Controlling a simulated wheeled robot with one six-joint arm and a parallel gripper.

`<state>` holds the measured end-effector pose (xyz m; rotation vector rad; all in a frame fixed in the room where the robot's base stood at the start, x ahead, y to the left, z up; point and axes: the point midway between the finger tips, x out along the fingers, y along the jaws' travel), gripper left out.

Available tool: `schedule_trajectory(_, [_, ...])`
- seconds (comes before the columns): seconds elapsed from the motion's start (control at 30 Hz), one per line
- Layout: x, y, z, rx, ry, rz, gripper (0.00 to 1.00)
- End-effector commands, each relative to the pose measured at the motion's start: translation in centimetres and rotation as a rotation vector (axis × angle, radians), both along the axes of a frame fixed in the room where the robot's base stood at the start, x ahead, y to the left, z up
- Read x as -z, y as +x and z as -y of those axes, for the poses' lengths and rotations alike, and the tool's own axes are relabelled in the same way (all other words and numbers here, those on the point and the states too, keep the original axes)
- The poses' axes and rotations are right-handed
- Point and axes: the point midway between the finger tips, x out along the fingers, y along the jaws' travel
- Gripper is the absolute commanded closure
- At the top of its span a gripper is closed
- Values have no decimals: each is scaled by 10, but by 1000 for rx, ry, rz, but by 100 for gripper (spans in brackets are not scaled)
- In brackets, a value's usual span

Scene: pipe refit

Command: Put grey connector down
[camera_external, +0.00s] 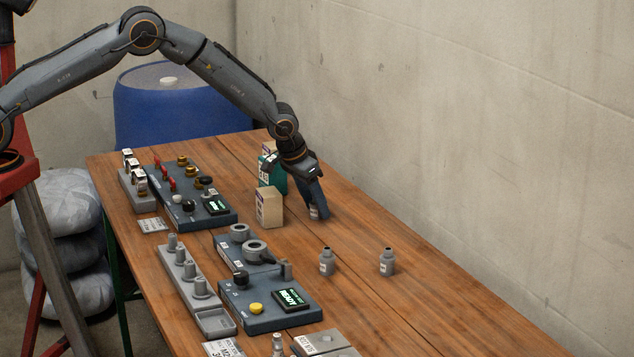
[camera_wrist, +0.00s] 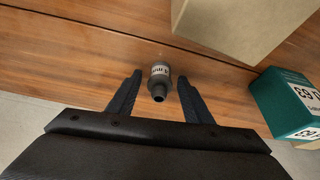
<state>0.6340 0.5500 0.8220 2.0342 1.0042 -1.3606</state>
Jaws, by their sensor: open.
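A small grey connector (camera_wrist: 158,86) with a white label stands on the wooden table between the fingers of my gripper (camera_wrist: 158,100) in the wrist view. The fingers are spread on either side of it, with a gap showing on each side. In the outside view my gripper (camera_external: 318,208) points down at the table, and the connector (camera_external: 314,212) shows partly behind a finger. Two similar grey connectors stand upright nearer the camera, one to the left (camera_external: 327,262) and one to the right (camera_external: 387,262).
A tan box (camera_external: 270,208) and a teal box (camera_wrist: 285,100) stand close beside my gripper. Control panels (camera_external: 265,305) and a grey peg rack (camera_external: 190,275) line the table's left side. A blue barrel (camera_external: 175,110) stands behind. The table's right side is largely clear beside the concrete wall.

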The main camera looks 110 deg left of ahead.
Motion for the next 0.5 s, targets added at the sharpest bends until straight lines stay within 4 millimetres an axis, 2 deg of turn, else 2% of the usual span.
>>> schedule_trajectory(0.5, [-77, -18, 25, 1, 3, 2, 54])
